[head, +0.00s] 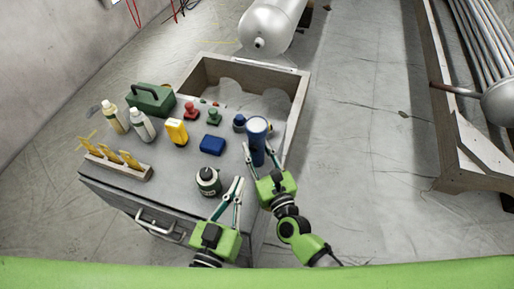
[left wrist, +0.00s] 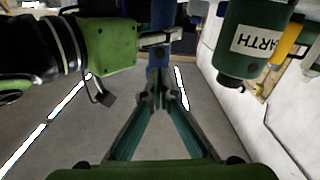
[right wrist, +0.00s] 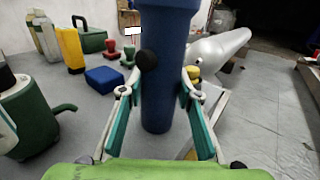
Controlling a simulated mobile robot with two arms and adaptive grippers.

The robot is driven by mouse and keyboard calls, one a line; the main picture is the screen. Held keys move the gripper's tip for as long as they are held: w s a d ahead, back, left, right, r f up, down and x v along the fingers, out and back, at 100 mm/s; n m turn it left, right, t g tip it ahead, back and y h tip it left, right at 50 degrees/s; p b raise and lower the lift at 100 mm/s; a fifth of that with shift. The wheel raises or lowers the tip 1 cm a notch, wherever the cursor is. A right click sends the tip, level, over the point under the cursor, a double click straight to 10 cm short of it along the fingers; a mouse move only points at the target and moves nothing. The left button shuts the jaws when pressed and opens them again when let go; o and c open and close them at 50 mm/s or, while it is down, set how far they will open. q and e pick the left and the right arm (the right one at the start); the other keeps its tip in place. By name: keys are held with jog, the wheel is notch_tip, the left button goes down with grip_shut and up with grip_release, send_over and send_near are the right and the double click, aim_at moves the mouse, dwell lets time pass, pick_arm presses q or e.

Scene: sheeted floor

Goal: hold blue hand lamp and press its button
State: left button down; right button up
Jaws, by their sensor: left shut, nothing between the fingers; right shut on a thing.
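The blue hand lamp (head: 257,140) stands upright between the fingers of my right gripper (head: 258,160), at the right side of the worktop. In the right wrist view, the fingers close on the lamp's blue body (right wrist: 162,100) from both sides. A round black button (right wrist: 146,60) shows on the side of the lamp, above the fingertips. My left gripper (head: 240,181) is shut and empty, left of and nearer than the lamp. In the left wrist view, its closed fingertips (left wrist: 159,88) line up with the lamp's blue body (left wrist: 157,65) beyond; whether they touch cannot be told.
A green labelled container (head: 208,181) stands close left of my left gripper. A blue box (head: 212,145), a yellow item (head: 177,132), bottles (head: 143,125) and a green toolbox (head: 151,99) sit farther left. The wooden tray's rim (head: 300,92) lies behind the lamp.

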aim_at(253, 149)
pick_arm(q)
jog(key=w+d+m+g+h, duration=0.2)
jog(key=w+m+g, duration=0.6)
jog(key=g, duration=0.2)
jog(key=shift+r+h, duration=0.25)
jog(key=shift+h, duration=0.05)
dwell(0.9)
jog(key=shift+w+d, duration=0.1)
jog(key=shift+w, duration=0.15)
dwell(1.1)
